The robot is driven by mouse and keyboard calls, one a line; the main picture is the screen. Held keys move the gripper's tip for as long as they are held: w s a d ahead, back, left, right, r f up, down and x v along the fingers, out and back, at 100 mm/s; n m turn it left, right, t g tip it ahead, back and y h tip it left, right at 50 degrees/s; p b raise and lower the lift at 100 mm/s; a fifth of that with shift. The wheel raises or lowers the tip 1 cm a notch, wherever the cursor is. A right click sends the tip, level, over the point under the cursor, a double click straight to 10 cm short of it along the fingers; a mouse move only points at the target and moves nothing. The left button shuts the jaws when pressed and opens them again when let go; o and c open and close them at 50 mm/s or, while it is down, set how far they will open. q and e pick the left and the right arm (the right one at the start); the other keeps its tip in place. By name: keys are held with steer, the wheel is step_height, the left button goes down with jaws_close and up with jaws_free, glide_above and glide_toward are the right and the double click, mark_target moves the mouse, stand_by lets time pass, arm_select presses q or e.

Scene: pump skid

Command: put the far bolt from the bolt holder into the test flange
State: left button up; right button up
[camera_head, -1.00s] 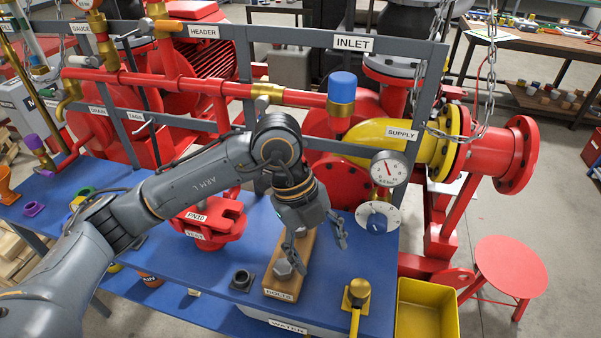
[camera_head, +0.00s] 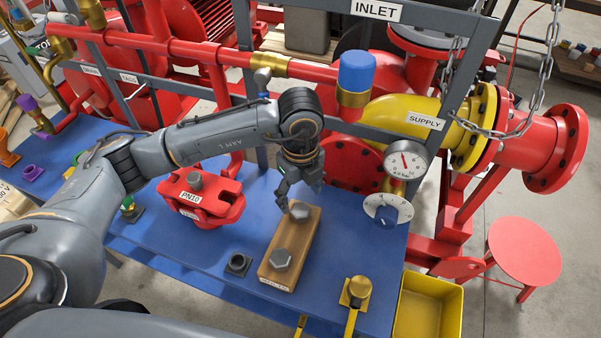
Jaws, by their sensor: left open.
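The wooden bolt holder (camera_head: 293,240) stands on the blue table, with a near grey hex bolt (camera_head: 279,259) and a far grey hex bolt (camera_head: 299,211) in it. My left gripper (camera_head: 301,198) is open and points down just above and behind the far bolt. Its fingers are apart with nothing between them; whether one touches the bolt I cannot tell. The red test flange (camera_head: 229,205) with a PN10 label stands left of the holder. My right gripper is not in view.
A dark square socket piece (camera_head: 238,264) lies left of the holder. A yellow valve piece (camera_head: 357,291) is at the front right, near a yellow bin (camera_head: 428,308). Behind stand the gauge (camera_head: 406,160), a dial (camera_head: 387,210) and the grey frame. Blue table between flange and holder is clear.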

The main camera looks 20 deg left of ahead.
mark_target(300, 209)
arm_select(q)
steer(key=f, duration=0.3)
steer(key=f+p, duration=0.1)
steer(key=shift+s+f, duration=0.25)
steer(key=shift+f, duration=0.1)
steer(key=shift+w+f, duration=0.15)
steer(key=shift+f, duration=0.35)
steer(key=shift+c, duration=0.2)
steer(key=c, duration=1.2)
steer(key=shift+r+p, duration=2.25)
steer(key=shift+r, duration=1.35)
steer(key=shift+c, duration=0.2)
